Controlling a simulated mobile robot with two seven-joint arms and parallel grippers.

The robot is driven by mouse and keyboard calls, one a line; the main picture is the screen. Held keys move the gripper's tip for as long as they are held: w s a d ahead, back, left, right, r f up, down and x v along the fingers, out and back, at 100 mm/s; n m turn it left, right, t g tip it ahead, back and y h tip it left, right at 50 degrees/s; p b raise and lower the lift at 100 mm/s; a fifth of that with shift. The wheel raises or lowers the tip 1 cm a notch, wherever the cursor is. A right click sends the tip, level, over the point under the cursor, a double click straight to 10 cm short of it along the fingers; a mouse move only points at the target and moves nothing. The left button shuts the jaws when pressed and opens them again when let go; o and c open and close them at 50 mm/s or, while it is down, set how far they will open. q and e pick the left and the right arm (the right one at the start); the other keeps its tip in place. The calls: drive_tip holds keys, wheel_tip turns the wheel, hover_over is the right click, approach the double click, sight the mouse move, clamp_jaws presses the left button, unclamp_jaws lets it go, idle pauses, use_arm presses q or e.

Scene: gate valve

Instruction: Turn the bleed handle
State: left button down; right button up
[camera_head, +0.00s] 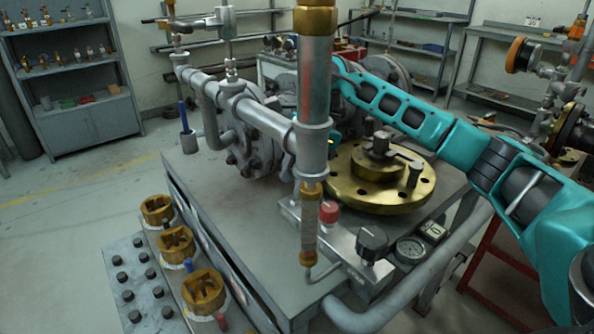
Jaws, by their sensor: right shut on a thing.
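The grey gate valve (258,125) lies on the bench, with a vertical pipe (316,85) in front of it. My right arm reaches in from the right over the brass flange (350,190) and bends down behind this pipe. My right gripper (334,140) is mostly hidden by the pipe, close to the valve body. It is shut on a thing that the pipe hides. I cannot make out the bleed handle clearly, nor whether it is the thing in the jaws. My left gripper is not in view.
A black knob (372,241), a red knob (329,211) and a gauge (410,249) are at the bench's front right. Brass fittings (175,243) stand at the lower left. A blue-handled tool (183,117) stands in a cup. The floor at left is clear.

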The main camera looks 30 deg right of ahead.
drive_tip(key=shift+n, duration=0.3)
drive_tip(key=o, duration=1.1)
drive_tip(key=shift+c, duration=0.2)
drive_tip(key=shift+r, duration=0.1)
drive_tip(key=p+v, duration=0.2)
drive_tip(key=v, duration=1)
drive_tip(key=shift+d+r, duration=0.15)
drive_tip(key=shift+r, duration=0.25)
